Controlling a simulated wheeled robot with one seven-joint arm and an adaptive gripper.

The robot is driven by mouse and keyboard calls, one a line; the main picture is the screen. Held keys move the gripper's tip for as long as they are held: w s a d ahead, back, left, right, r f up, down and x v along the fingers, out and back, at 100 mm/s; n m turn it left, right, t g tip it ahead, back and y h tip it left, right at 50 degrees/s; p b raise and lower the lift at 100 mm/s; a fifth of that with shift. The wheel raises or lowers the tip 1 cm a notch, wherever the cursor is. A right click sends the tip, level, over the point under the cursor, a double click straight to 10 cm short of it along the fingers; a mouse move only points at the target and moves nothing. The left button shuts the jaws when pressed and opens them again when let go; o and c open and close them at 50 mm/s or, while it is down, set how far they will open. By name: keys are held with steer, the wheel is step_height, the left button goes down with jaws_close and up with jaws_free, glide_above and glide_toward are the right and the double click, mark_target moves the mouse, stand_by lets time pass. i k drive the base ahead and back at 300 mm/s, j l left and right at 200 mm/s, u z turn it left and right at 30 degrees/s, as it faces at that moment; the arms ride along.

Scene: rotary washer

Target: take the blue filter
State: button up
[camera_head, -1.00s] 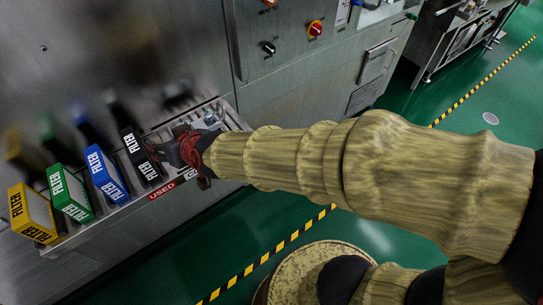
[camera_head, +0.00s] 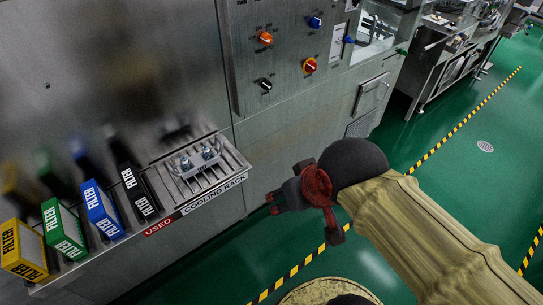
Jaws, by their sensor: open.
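The blue filter (camera_head: 102,209) stands in the rack on the left, between the green filter (camera_head: 63,230) and the black filter (camera_head: 141,193). Its white FILTER label faces me. My gripper (camera_head: 271,204) is to the right of the rack, out in front of the machine and well apart from the blue filter. It is open and I see nothing in it. The fingers are small and dark here.
A yellow filter (camera_head: 22,249) stands at the far left. The cooling rack (camera_head: 233,164) holds a metal fixture with knobs (camera_head: 195,160). The machine's steel panel (camera_head: 275,50) carries several knobs. A striped floor line (camera_head: 455,132) crosses the green floor.

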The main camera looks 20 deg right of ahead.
mark_target(101, 210)
steer(key=u, duration=1.3)
steer(key=j+z, duration=0.5)
steer(key=z, duration=0.15)
steer(key=i+j+z, duration=0.15)
